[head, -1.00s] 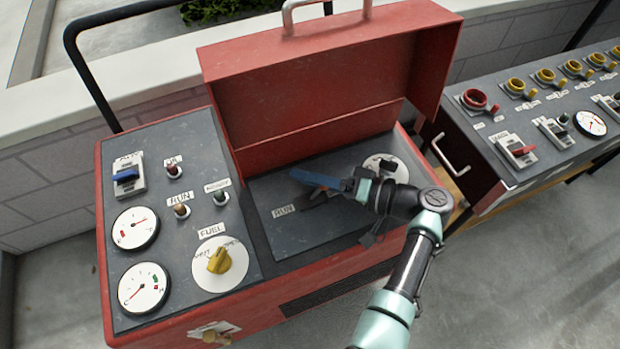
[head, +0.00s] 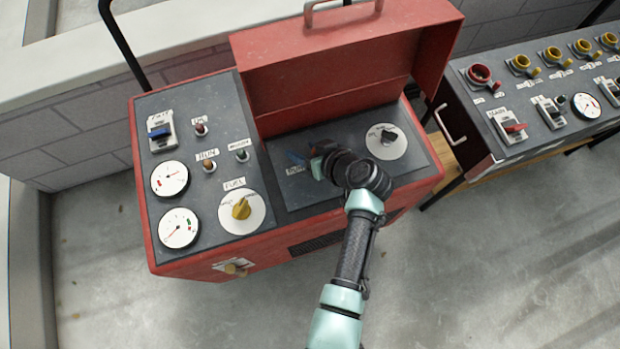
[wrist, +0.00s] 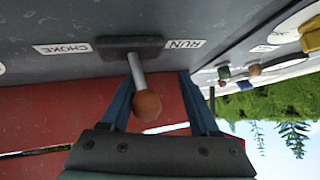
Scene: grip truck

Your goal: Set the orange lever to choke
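The orange lever (wrist: 147,104) has a rounded orange-brown knob on a metal stem. It comes out of a dark slot plate (wrist: 128,47) with a CHOKE label (wrist: 62,48) on the left and a RUN label (wrist: 184,44) on the right in the wrist view. The stem leaves the plate near its middle. My gripper (wrist: 157,90) is open, with its two blue fingers on either side of the lever. The knob is nearer the left finger; a clear gap shows on the right. In the head view my gripper (head: 303,161) hides the lever.
The red generator box (head: 205,259) has a raised lid (head: 330,75) behind my gripper. A round dial with a black knob (head: 388,136) is to the right. A yellow fuel knob (head: 241,208), gauges and switches are on the left panel. A second control panel (head: 478,120) stands right.

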